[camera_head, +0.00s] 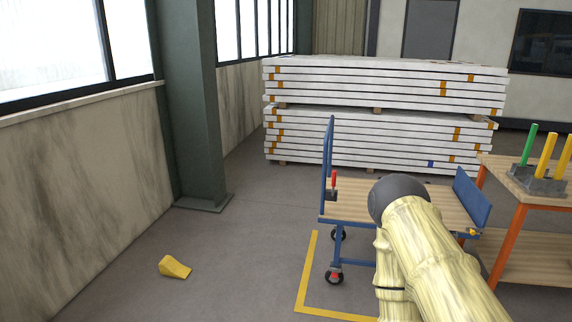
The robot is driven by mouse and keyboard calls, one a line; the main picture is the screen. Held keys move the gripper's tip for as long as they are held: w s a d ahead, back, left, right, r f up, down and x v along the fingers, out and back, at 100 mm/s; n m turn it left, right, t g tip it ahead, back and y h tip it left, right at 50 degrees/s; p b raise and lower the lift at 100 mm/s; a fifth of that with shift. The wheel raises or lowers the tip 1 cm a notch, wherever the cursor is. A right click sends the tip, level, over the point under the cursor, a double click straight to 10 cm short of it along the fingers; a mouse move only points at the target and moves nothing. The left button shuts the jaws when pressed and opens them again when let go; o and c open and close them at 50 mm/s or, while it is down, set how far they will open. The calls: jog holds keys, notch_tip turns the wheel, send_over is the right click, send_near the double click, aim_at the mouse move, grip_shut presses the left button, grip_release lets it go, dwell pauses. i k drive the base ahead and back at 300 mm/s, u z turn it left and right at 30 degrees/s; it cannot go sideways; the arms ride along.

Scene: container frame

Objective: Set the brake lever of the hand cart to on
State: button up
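The hand cart (355,205) stands right of centre, with a wooden deck, a blue frame, a tall blue push handle on its left side and dark wheels. A small lever with a red grip (334,179) stands roughly upright at the left end of the deck, near the handle, on a dark base. It appears to be the brake lever; its on and off marks are too small to tell. My arm, pale yellow with a dark round joint, covers part of the deck and the cart's front right. My gripper is not in view.
A yellow wedge (174,267) lies on the floor at left. Yellow floor tape (308,275) borders the cart. A workbench (510,180) with a grey block (536,181) holding green and yellow posts stands right. Stacked white panels (380,85) are behind. Floor left of the cart is mostly clear.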

aim_at(331, 198)
jog(key=z, duration=0.25)
jog(key=i, duration=1.8)
jog(key=u, duration=0.3)
